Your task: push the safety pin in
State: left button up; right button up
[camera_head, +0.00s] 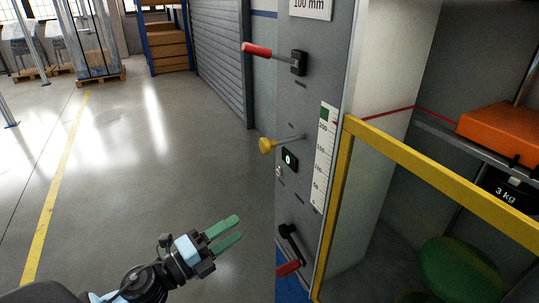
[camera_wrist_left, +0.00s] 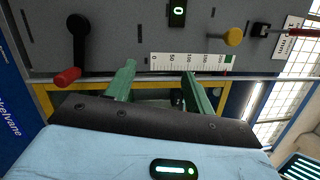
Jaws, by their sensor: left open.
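The safety pin (camera_head: 267,145) has a yellow knob on a thin metal shaft that sticks out from the grey machine panel (camera_head: 290,215). The yellow knob also shows at the upper right of the left wrist view (camera_wrist_left: 233,37). My left gripper (camera_head: 231,231) has green fingers, which are apart with nothing between them. In the head view it is below and left of the knob, clear of it. In the left wrist view the fingers (camera_wrist_left: 157,80) point toward the panel near its printed scale. My right gripper is not in view.
A red-handled lever (camera_head: 258,49) is above the pin and another (camera_head: 288,268) is low on the panel. A small display (camera_head: 290,159) sits just below the knob. A yellow frame (camera_head: 440,178) borders the right side. The floor (camera_head: 140,170) at left is clear.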

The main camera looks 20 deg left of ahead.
pick_arm(q)
jog(key=w+r+m+g+h+b, duration=0.35)
jog(key=r+m, duration=0.55)
jog(key=m, duration=0.5)
jog(key=m+y, duration=0.1)
jog(key=m, duration=0.7)
send_near(262, 147)
jog(key=x, duration=0.4)
jog(key=p+x, duration=0.1)
jog(key=x, duration=0.4)
jog(key=shift+w, duration=0.25)
jog(key=shift+w+d, duration=0.45)
jog(key=shift+w, duration=0.05)
jog(key=shift+f, duration=0.1)
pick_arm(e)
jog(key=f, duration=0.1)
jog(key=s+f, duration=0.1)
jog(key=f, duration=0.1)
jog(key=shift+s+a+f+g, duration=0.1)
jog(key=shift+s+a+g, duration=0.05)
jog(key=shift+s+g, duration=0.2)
pick_arm(q)
jog(key=shift+c, duration=0.3)
